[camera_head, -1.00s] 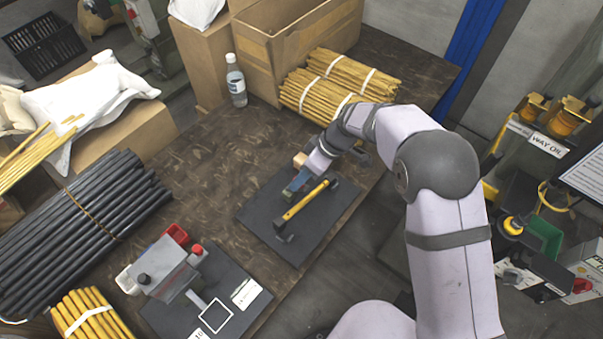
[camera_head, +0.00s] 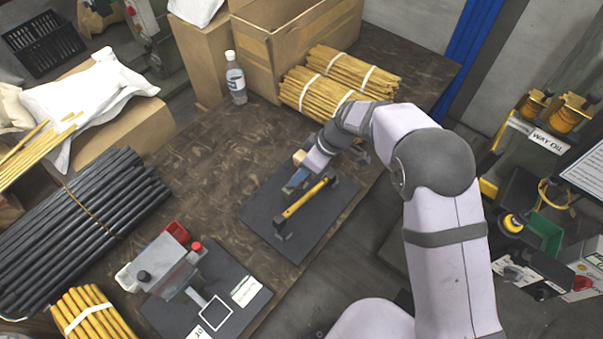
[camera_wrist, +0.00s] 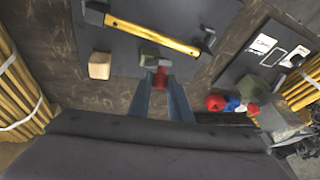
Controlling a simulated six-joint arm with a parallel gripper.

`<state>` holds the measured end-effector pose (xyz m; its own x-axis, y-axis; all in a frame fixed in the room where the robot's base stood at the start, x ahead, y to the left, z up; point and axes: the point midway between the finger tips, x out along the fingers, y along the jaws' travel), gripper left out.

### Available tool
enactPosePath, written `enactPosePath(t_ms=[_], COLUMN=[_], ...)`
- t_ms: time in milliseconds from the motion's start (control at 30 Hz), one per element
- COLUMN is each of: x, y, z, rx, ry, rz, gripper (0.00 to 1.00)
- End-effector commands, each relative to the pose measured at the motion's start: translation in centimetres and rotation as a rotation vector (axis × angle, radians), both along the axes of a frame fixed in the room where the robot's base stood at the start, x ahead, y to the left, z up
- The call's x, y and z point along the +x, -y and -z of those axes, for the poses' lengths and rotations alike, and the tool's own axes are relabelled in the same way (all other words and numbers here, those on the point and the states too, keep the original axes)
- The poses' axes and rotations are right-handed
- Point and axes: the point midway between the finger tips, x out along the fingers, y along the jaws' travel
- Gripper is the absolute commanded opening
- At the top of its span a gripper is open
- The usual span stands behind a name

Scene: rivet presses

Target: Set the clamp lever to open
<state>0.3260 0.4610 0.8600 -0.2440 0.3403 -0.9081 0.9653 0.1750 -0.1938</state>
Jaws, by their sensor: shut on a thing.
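The clamp lever, a small red handle (camera_wrist: 160,78), shows in the wrist view beside a grey-green block (camera_wrist: 149,55) on a dark plate (camera_wrist: 122,48). My gripper (camera_wrist: 160,84) has its two blue-grey fingers on either side of the red handle and is shut on it. In the head view my gripper (camera_head: 297,181) reaches down to the dark plate (camera_head: 322,221), and the red handle is too small and covered there to make out. The lever's exact set position cannot be told.
A yellow bar (camera_head: 304,199) with dark ends lies across the plate close to my gripper. A wooden block (camera_wrist: 99,65) is nearby. A grey press (camera_head: 160,264) with a red knob stands at the lower left. Bundled rods (camera_head: 325,85) and a bottle (camera_head: 236,80) are behind.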

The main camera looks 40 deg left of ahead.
Motion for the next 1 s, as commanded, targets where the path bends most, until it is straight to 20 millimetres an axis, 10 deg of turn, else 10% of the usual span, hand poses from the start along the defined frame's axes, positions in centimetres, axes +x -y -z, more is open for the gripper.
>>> enactPosePath(t_ms=[1000], x=[0.0], y=[-5.6], z=[-0.9], rx=[0.02], ry=[0.007], rz=[-0.001], gripper=[0.0])
